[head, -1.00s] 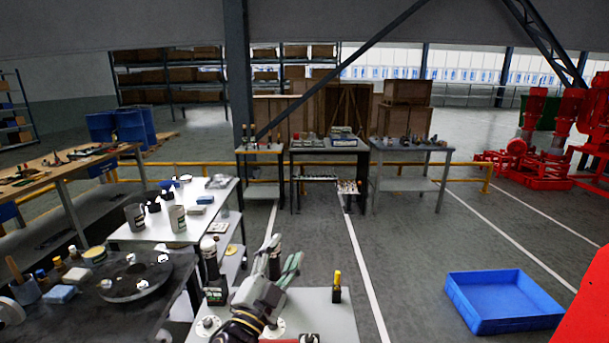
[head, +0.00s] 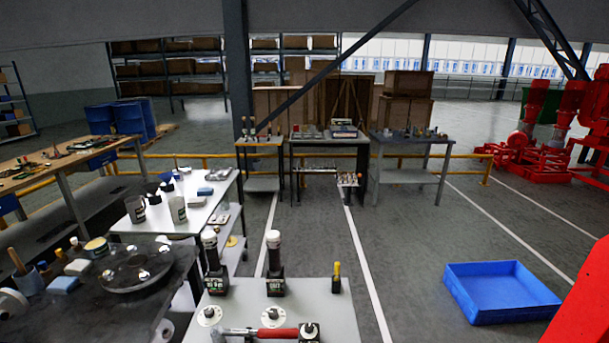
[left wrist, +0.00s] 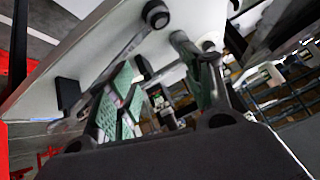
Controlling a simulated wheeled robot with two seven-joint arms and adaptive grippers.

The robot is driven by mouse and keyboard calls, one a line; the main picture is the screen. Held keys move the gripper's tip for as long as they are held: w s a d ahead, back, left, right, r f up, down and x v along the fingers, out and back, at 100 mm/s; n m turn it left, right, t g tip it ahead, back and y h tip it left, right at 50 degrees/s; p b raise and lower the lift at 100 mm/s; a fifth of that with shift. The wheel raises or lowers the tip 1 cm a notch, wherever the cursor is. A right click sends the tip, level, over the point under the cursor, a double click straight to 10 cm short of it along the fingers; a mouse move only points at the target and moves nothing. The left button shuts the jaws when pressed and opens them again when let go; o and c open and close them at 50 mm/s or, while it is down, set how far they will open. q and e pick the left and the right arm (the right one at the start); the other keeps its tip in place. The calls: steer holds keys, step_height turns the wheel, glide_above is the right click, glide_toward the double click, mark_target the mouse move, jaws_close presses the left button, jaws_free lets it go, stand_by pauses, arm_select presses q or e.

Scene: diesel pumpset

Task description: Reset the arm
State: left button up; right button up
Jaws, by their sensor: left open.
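My left gripper (left wrist: 163,88) shows only in the left wrist view. Its two green-padded fingers are apart and nothing is between them. A pale panel, blurred and tilted, lies behind the fingers in that view; I cannot tell what it is. In the head view neither gripper nor arm shows. My right gripper is in neither view.
A dark bench (head: 80,315) stands left. A blue bin (head: 505,305) lies on the floor at right.

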arm_select(q)
steer(key=s+a+f+n+g, duration=0.1)
steer(key=s+f+g, duration=0.45)
steer(key=s, duration=0.55)
steer(key=s+a+f, duration=0.1)
steer(key=s+f, duration=0.1)
steer(key=f, duration=1.6)
steer(key=s+f, duration=0.2)
steer(key=f, duration=1.6)
steer(key=s+a+f+g, duration=0.1)
steer(key=s+a+f, duration=0.1)
steer(key=s+f, duration=0.6)
steer(key=s+a+f+g, duration=0.1)
steer(key=s+a+f, duration=0.2)
steer(key=s+f, duration=0.6)
steer(key=shift+s+a+m, duration=0.2)
steer(key=shift+s+m, duration=0.1)
steer(key=shift+s, duration=1.4)
steer(key=shift+s, duration=0.1)
